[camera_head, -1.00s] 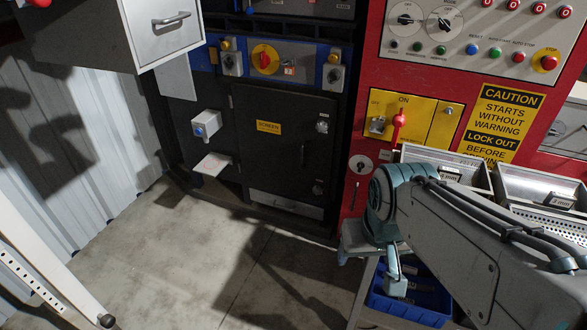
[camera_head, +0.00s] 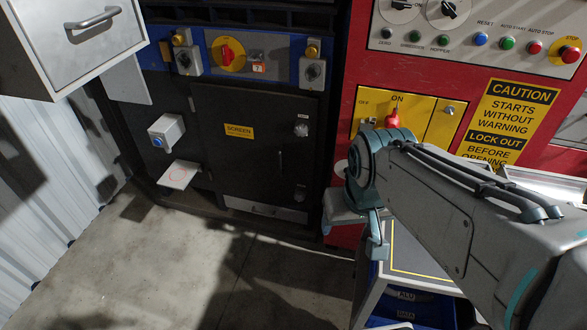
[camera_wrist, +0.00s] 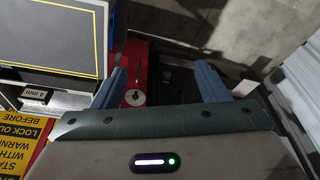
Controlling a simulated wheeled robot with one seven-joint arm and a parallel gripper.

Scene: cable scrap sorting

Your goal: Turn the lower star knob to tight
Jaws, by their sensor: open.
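The lower star knob (camera_head: 300,197) is a small dark knob near the lower right corner of the black SCREEN door (camera_head: 235,160). Its shape and setting are too small to read. A similar upper knob (camera_head: 301,130) sits near the door's upper right. My gripper (camera_head: 376,245) hangs right of the door and lower than the knob in the head view, apart from it. In the wrist view my gripper's (camera_wrist: 160,75) two blue fingers stand wide apart with nothing between them. I cannot make out the lower knob in the wrist view.
A red panel (camera_head: 345,70) with a yellow switch plate (camera_head: 440,118) stands right of the door. A grey button box (camera_head: 166,130) and a small plate (camera_head: 179,175) stick out at the door's left. A drawer cabinet (camera_head: 75,50) hangs upper left. The concrete floor (camera_head: 150,250) in front is clear.

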